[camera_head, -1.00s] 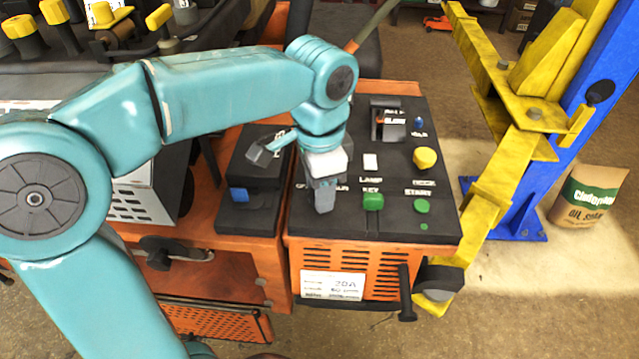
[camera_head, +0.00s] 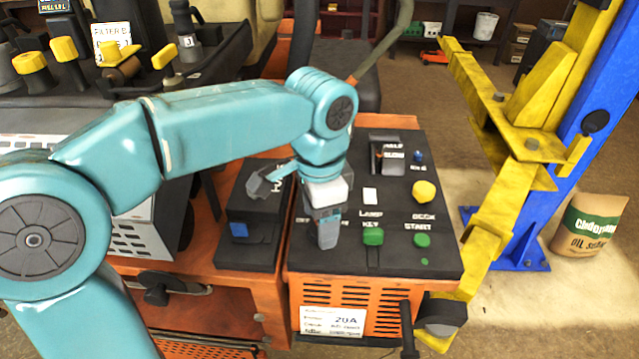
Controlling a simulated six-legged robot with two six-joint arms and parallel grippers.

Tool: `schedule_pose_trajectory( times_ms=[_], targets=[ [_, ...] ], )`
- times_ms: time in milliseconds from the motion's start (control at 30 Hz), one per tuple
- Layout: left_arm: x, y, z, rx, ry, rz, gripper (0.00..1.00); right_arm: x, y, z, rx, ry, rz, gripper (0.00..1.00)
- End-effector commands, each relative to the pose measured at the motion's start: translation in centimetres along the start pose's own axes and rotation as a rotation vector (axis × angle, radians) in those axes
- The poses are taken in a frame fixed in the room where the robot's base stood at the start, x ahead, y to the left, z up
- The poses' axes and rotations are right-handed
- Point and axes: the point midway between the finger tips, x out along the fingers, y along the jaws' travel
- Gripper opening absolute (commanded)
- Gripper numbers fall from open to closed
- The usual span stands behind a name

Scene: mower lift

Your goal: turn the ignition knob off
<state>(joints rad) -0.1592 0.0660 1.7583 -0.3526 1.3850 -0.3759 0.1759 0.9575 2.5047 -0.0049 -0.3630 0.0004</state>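The black control panel (camera_head: 395,258) tops an orange housing. My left gripper (camera_head: 327,242) points down over the panel's left part, with its fingers close together. It covers the spot between partly hidden white lettering, and no ignition knob shows clearly there. Whether the fingers hold a knob, and whether they touch the panel, I cannot tell. A green control (camera_head: 373,236) labelled KEY sits just right of the gripper, apart from it. A green button (camera_head: 421,240) under START is farther right. My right gripper is not in view.
A yellow knob (camera_head: 424,192), a small blue knob (camera_head: 418,157) and a black lever slot (camera_head: 389,156) are on the panel's right and back. A yellow lift arm (camera_head: 487,215) and blue post (camera_head: 572,130) stand close on the right. A paper bag (camera_head: 590,226) is beyond.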

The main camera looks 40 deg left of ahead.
Motion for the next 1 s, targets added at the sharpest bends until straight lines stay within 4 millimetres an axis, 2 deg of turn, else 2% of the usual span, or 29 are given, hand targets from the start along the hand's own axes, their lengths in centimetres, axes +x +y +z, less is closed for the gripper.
schedule_pose_trajectory(
  times_ms=[400,500,700,1000],
  targets=[
    [-10.6,0.0,0.0,-0.001,0.007,-0.002,0.67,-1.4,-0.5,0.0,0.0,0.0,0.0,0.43],
    [-12.7,0.0,-0.1,0.0,0.006,-0.002,0.67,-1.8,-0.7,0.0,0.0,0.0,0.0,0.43],
    [-15.1,0.0,0.0,0.0,0.004,-0.001,0.67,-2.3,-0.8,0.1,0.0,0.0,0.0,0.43],
    [-15.4,0.0,0.1,0.0,0.003,-0.001,0.67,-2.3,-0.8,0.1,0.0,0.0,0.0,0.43]
  ],
)
